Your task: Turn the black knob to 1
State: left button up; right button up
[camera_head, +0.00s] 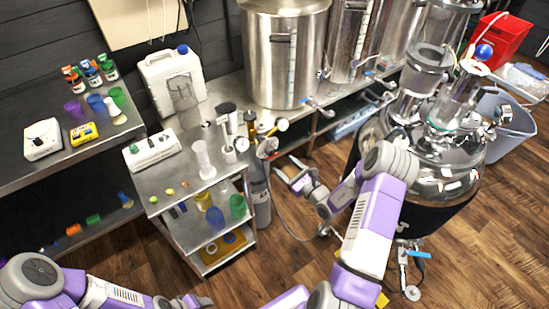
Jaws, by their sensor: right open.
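I cannot clearly pick out a black knob with numbers at this size. A grey gas cylinder (261,194) stands beside the steel cart, with a regulator and a round gauge (282,124) at its top. A small dark part (250,116) shows by the regulator, but I cannot tell if it is a knob. My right gripper (283,170) is open and empty, to the right of the cylinder, apart from the regulator in the picture. My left gripper (188,302) is at the bottom edge, partly cut off, and its jaws are unclear.
A bench at left carries a white device (43,138) and a yellow device (84,133). Large steel kettles (283,60) stand behind. A shiny vessel (420,165) stands right. Wooden floor shows between.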

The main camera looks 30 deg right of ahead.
aim_at(273, 152)
jog(key=w, duration=0.2)
jog(key=w+b, duration=0.1)
jog(key=w, duration=0.4)
jog(key=shift+w+a+r+b, duration=0.1)
jog(key=shift+w+a+b, duration=0.1)
jog(key=shift+a+b, duration=0.15)
jog(key=shift+c, duration=0.4)
jog(key=c, duration=1)
